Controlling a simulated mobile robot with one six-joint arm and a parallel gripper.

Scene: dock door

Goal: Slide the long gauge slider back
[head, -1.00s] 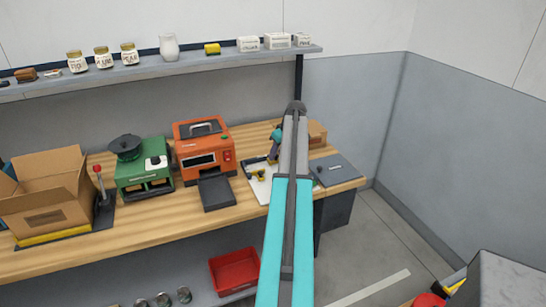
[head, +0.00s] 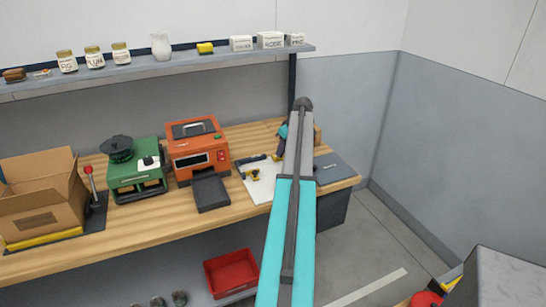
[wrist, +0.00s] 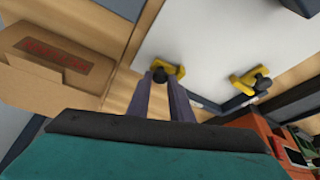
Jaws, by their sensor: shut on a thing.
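The white gauge board (head: 262,190) lies on the wooden bench, right of the orange machine; it also shows in the wrist view (wrist: 215,40). It carries two yellow pieces with black knobs. One yellow piece (wrist: 250,82) is apart from my gripper, toward the orange machine. The other yellow piece (wrist: 173,70) is at my fingertips, by the board's edge. My gripper (wrist: 161,84) is shut on its black knob (wrist: 160,75). In the head view my gripper (head: 281,150) is at the board's far right, partly hidden by my arm. I cannot tell which piece is the long slider.
A cardboard box (wrist: 50,60) stands close beside my gripper. The orange machine (head: 198,150), green machine (head: 136,172) and an open carton (head: 40,205) stand left on the bench. A grey plate (head: 330,170) lies right. A shelf (head: 140,70) runs above.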

